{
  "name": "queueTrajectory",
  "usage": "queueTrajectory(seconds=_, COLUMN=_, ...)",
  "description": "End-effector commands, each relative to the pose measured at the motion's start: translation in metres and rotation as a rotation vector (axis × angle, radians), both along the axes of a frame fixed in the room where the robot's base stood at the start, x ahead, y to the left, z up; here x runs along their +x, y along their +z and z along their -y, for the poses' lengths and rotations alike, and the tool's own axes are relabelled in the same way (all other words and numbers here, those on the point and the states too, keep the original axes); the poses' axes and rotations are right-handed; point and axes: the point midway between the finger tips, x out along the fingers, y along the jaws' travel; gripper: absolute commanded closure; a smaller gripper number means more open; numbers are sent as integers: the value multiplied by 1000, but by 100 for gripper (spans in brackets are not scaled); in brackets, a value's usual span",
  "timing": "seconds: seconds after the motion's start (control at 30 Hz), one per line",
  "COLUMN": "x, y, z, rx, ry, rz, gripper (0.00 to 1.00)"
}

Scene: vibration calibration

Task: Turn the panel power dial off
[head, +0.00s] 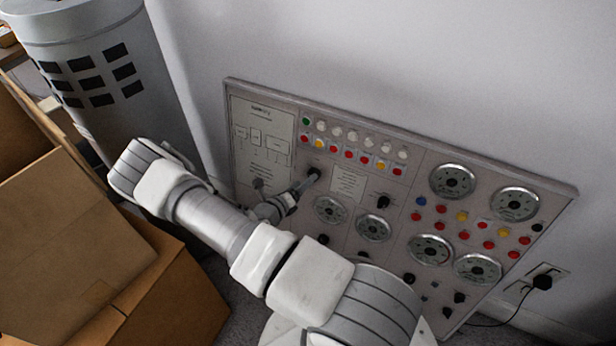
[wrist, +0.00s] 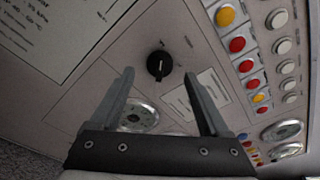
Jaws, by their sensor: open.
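The control panel (head: 408,180) is a grey board on the wall with buttons, gauges and black knobs. A round black dial (wrist: 159,65) with a white pointer mark sits in the wrist view between my fingertips, with small printed labels around it too blurred to read. My gripper (wrist: 159,76) is open and empty, one finger on each side of the dial in the picture. I cannot tell whether the fingers touch the panel. In the head view my gripper (head: 300,188) reaches the panel's left half, near a dark knob (head: 314,173). My arm hides part of the panel's lower left.
Rows of coloured buttons (head: 350,153) lie above the dial, and round gauges (head: 373,228) lie to its right and below. Cardboard boxes (head: 75,235) and a grey cylinder (head: 95,75) stand at left. A plugged-in cord (head: 542,282) is at the lower right.

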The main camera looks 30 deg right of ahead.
Motion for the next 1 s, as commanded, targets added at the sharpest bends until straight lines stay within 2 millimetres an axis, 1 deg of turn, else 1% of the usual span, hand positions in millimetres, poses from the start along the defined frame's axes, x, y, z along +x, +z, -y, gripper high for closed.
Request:
queueTrajectory(seconds=0.03, x=-4, y=6, z=-13, rx=1, ry=5, rz=0, gripper=20)
queueTrajectory(seconds=0.3, x=-33, y=24, z=-70, rx=1, ry=5, rz=-2, gripper=20)
queueTrajectory(seconds=0.4, x=-41, y=29, z=-88, rx=2, ry=3, rz=0, gripper=20)
queueTrajectory(seconds=0.5, x=-48, y=33, z=-101, rx=1, ry=4, rz=0, gripper=20)
queueTrajectory(seconds=0.6, x=-53, y=36, z=-110, rx=1, ry=2, rz=-1, gripper=20)
queueTrajectory(seconds=0.7, x=-55, y=37, z=-115, rx=0, ry=2, rz=-1, gripper=20)
queueTrajectory(seconds=1.0, x=-56, y=37, z=-116, rx=0, ry=0, rz=-1, gripper=20)
